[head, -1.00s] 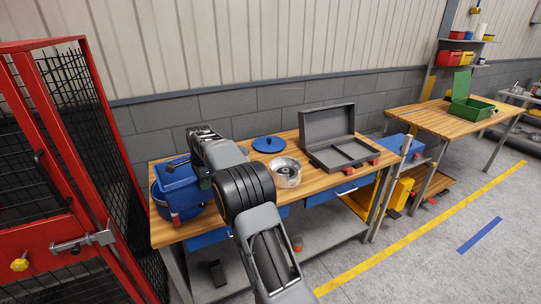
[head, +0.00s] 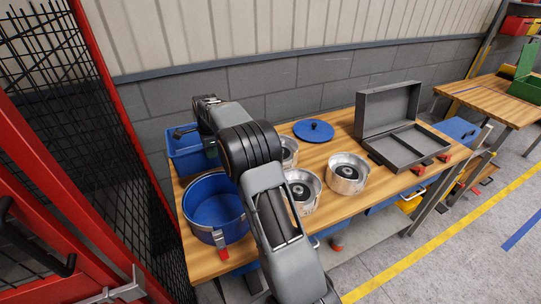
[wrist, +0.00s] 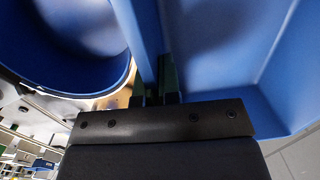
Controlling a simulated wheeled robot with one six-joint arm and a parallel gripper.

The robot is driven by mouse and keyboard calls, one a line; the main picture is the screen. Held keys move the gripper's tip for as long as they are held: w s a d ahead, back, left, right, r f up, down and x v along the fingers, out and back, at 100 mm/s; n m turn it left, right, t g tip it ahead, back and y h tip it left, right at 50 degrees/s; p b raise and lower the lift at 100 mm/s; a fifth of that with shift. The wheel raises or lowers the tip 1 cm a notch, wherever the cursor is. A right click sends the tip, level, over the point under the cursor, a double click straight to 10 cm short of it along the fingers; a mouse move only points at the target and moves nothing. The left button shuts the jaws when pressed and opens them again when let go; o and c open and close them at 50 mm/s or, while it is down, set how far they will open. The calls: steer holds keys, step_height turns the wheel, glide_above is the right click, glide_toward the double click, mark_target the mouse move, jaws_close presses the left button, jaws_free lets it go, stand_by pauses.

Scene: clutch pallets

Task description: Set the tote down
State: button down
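The tote is a blue open-topped bin (head: 186,155) at the back left of the wooden workbench (head: 330,205) in the head view. In the wrist view its wall (wrist: 148,40) stands between the two dark green fingers of my gripper (wrist: 157,78), and the tote's inside fills the right side. My gripper is shut on this wall. In the head view my wrist (head: 208,118) covers part of the tote, and the fingers are mostly hidden. The tote looks about level; I cannot tell whether its base touches the bench.
A round blue tub (head: 214,208) stands just in front of the tote; its rim shows close by in the wrist view (wrist: 75,45). Several metal clutch parts (head: 346,174), a blue lid (head: 313,130) and an open grey case (head: 398,145) occupy the bench. A red mesh cage (head: 75,110) is at left.

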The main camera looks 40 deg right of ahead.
steer(key=shift+a+f+p, duration=0.1)
steer(key=shift+f+p, duration=0.75)
steer(key=shift+f, duration=4.15)
steer(key=shift+f, duration=0.2)
steer(key=c, duration=1.3)
jaws_free()
steer(key=shift+r, duration=0.1)
